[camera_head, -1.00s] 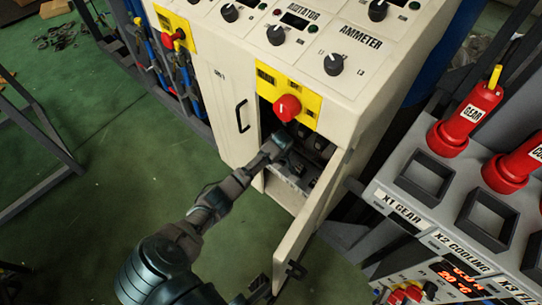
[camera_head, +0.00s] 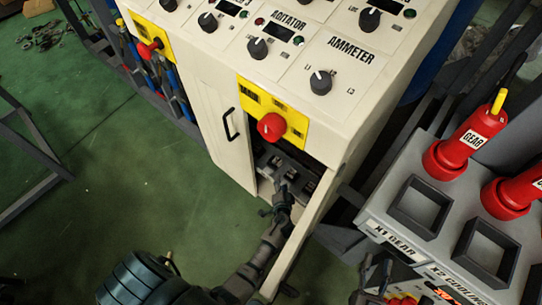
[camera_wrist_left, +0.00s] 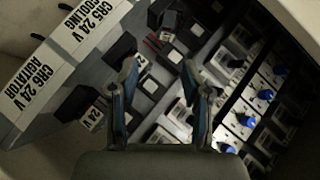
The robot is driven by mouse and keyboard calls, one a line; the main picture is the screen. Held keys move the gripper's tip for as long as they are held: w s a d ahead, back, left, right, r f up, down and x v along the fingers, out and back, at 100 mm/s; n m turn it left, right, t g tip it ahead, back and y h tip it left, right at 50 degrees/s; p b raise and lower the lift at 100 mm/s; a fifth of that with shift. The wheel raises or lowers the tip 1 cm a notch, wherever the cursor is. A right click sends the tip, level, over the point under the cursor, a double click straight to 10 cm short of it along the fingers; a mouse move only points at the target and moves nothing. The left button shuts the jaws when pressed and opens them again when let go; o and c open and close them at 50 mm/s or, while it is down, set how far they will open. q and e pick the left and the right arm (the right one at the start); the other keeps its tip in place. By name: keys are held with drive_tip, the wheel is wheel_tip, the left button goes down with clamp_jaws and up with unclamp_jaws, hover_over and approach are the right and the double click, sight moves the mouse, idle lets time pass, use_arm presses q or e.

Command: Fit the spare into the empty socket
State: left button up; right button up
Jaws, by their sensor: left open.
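My left gripper (camera_head: 279,203) reaches into the open cabinet (camera_head: 290,165) below the red knob. In the left wrist view its two fingers (camera_wrist_left: 160,75) are apart, with black blocks beyond and between them and nothing clearly held. A row of breakers with blue levers (camera_wrist_left: 264,95) runs down the right side of that view. I cannot tell which piece is the spare or which socket is empty. My right gripper (camera_head: 373,278) shows partly at the lower edge; its jaws are unclear.
The cabinet door (camera_head: 296,240) stands open just right of my left arm. A red knob (camera_head: 271,126) juts out above the opening. A grey panel (camera_head: 400,225) with red plugs (camera_head: 464,145) and square sockets stands at right.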

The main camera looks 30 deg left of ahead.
use_arm(q)
drive_tip(key=m, duration=0.2)
drive_tip(key=b, duration=0.1)
approach(281, 163)
drive_tip(key=shift+w+a+f+y, duration=0.3)
drive_tip(key=shift+w+a+f, duration=0.15)
drive_tip(key=shift+w+f, duration=0.25)
drive_tip(key=b+x, duration=0.2)
drive_tip(key=x, duration=0.3)
drive_tip(key=shift+w+a, duration=0.15)
drive_tip(key=shift+w, duration=0.1)
drive_tip(key=shift+w+a+f, duration=0.1)
drive_tip(key=shift+w, duration=0.05)
clamp_jaws()
use_arm(e)
wheel_tip(281, 163, up, 6)
drive_tip(key=s+t+y, duration=0.1)
drive_tip(key=s+t, duration=0.1)
drive_tip(key=t, duration=0.3)
drive_tip(key=shift+s+m+t, duration=0.4)
